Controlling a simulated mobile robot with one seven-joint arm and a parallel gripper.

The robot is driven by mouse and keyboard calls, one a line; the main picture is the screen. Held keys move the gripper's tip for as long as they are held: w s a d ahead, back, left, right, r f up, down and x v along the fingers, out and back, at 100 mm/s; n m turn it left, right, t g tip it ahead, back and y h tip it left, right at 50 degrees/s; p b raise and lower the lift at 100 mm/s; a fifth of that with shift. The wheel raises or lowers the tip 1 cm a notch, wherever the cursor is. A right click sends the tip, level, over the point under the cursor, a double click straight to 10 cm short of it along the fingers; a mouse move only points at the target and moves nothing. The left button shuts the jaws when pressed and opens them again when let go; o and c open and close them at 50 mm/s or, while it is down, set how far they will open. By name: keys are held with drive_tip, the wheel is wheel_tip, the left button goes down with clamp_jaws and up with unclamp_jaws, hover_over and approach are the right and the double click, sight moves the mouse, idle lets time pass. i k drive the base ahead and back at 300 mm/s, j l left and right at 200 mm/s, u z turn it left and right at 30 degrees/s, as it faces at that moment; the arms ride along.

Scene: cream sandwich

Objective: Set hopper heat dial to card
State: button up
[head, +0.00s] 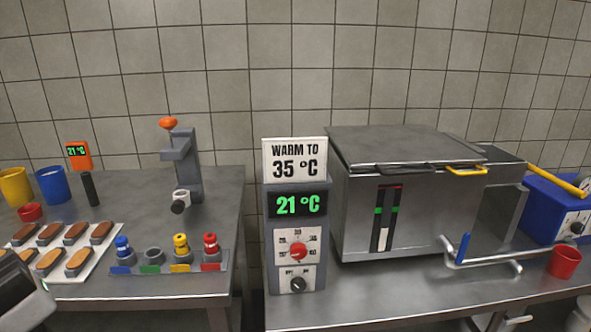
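The card (295,160) reads "WARM TO 35 °C" and stands on top of a grey control box. The display (298,204) below it reads 21 °C in green. The heat dial (298,249) is a red knob on a white numbered scale; 30 is legible at its top, and its exact setting is too small to tell. A black knob (298,284) sits below it on the same box. The steel hopper (400,215) with its lid stands just right of the box.
The left table holds biscuits on a white tray (110,242) and coloured knobs. A gap separates the tables.

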sight(298, 251)
drive_tip(key=l+z, duration=0.5)
drive_tip(key=z, duration=0.2)
